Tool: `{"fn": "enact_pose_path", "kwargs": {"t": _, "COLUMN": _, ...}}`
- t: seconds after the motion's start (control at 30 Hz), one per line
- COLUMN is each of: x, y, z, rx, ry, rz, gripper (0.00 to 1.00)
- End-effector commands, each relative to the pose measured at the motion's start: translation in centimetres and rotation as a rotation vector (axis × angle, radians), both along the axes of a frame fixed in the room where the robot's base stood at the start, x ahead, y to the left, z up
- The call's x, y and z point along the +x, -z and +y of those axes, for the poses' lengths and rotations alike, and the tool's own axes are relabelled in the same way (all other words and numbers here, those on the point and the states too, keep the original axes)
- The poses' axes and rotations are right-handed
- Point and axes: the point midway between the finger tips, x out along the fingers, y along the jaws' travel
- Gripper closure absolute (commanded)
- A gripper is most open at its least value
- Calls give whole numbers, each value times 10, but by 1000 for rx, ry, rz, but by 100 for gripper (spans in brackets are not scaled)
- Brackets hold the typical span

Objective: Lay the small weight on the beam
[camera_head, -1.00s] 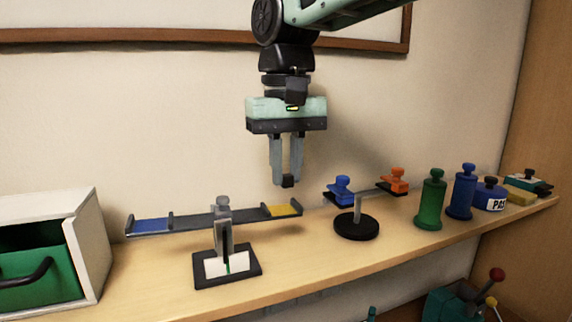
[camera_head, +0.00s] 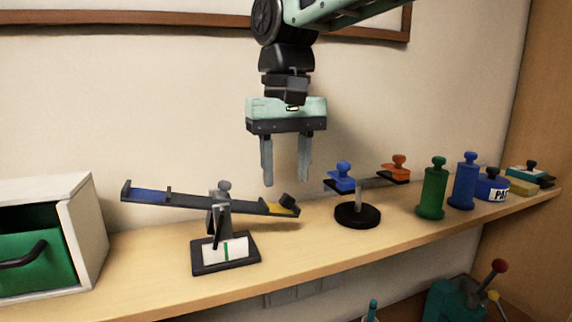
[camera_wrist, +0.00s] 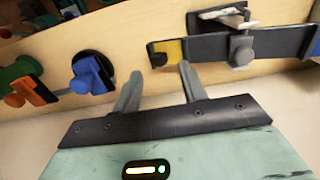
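The grey balance beam (camera_head: 178,199) sits on a post over a dark base (camera_head: 246,259) with a white panel and green mark. Its right end, with a yellow pad (camera_head: 279,209), is tilted down, and its left end, with a blue pad (camera_head: 150,195), is up. The small dark weight (camera_head: 287,200) lies on the yellow end; it also shows there in the wrist view (camera_wrist: 158,59). My gripper (camera_head: 285,183) is open and empty just above the yellow end, fingers apart and clear of the weight.
A second stand (camera_head: 357,214) with blue and orange weights is to the right. Beyond it stand a green cylinder (camera_head: 432,188), a blue cylinder (camera_head: 463,182) and a labelled blue weight (camera_head: 491,190). A white box with a green drawer (camera_head: 40,252) is at left. The shelf's front strip is clear.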

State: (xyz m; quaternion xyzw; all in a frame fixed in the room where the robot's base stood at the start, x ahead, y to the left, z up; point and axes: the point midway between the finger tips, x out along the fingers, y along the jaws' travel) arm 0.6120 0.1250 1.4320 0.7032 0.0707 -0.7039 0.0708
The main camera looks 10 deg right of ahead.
Motion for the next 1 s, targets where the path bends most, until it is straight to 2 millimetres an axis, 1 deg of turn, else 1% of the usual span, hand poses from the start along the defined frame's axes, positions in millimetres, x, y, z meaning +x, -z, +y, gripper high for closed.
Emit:
{"fn": "enact_pose_path", "kwargs": {"t": 0.23, "x": 0, "y": -2, "z": 0, "rx": 0, "ry": 0, "rz": 0, "gripper": 58}}
{"fn": "enact_pose_path", "kwargs": {"t": 0.37, "x": 1, "y": -13, "z": 0, "rx": 2, "ry": -1, "rz": -3, "gripper": 58}}
{"fn": "enact_pose_path", "kwargs": {"t": 0.47, "x": 1, "y": -31, "z": 0, "rx": 3, "ry": 0, "rz": -5, "gripper": 58}}
{"fn": "enact_pose_path", "kwargs": {"t": 0.8, "x": 2, "y": -106, "z": 0, "rx": 2, "ry": 2, "rz": -5, "gripper": 58}}
{"fn": "enact_pose_path", "kwargs": {"t": 1.0, "x": 1, "y": -143, "z": 0, "rx": 2, "ry": 1, "rz": -3, "gripper": 58}}
